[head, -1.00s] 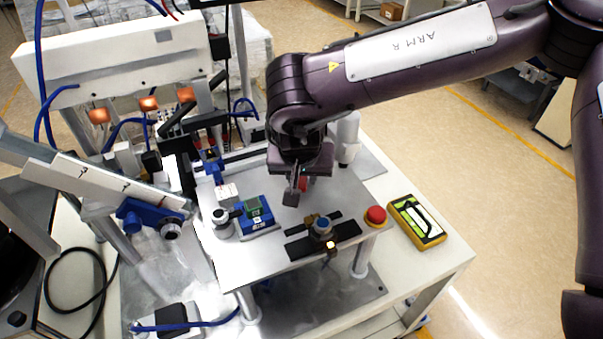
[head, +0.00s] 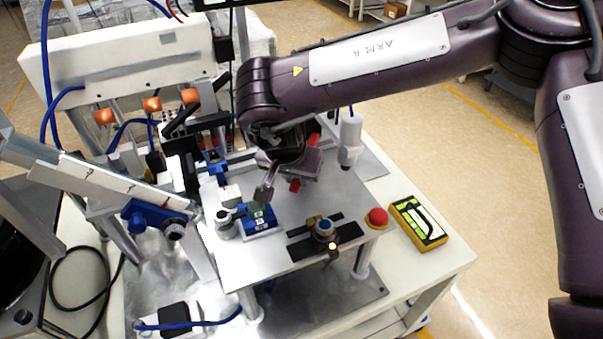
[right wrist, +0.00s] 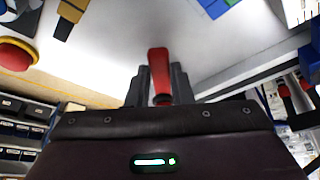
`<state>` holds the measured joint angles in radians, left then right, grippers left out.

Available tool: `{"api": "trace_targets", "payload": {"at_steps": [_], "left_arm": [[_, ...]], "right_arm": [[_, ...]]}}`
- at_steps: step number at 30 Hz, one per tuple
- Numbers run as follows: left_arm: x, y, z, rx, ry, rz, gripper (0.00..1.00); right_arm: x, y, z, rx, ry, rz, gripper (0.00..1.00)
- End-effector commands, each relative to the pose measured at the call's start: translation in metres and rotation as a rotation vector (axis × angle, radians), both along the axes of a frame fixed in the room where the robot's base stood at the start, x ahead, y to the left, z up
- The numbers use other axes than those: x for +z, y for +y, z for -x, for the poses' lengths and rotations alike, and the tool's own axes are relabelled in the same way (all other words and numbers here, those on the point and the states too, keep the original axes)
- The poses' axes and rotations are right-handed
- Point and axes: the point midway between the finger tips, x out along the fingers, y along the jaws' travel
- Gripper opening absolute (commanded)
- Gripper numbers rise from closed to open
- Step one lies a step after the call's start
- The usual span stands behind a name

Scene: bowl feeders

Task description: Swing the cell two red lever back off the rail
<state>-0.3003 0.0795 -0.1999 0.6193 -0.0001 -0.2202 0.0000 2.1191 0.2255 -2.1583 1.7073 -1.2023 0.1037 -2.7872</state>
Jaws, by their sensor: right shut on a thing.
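My right gripper (head: 265,192) is over the raised metal plate, near the blue block with the green top. In the right wrist view, a red lever (right wrist: 158,68) stands between the two dark fingers of my right gripper (right wrist: 160,88), which is shut on it. In the head view the held part is mostly hidden by the gripper. Red pieces show beside the gripper (head: 295,185) and behind it (head: 314,140); I cannot tell which belongs to which cell. My left gripper is not in view.
The blue block (head: 260,222) sits close below the gripper. A black fixture (head: 310,245), a red stop button (head: 377,217) and a yellow handheld unit (head: 418,222) are nearer the front right. A white cylinder (head: 350,140) stands behind. Sloped rails (head: 105,180) fill the left.

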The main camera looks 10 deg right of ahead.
Motion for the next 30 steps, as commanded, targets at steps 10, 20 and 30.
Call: {"api": "trace_targets", "payload": {"at_steps": [10, 20, 30], "left_arm": [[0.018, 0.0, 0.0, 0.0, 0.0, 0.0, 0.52], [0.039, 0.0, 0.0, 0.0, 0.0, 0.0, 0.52], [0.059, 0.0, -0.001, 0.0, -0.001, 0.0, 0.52]], "right_arm": [[0.003, 0.018, -0.014, -0.33, -0.001, 0.0, 0.0], [0.004, 0.024, -0.025, -0.62, -0.002, 0.0, 0.0], [0.004, 0.027, -0.035, -0.81, -0.004, 0.0, 0.0]]}}
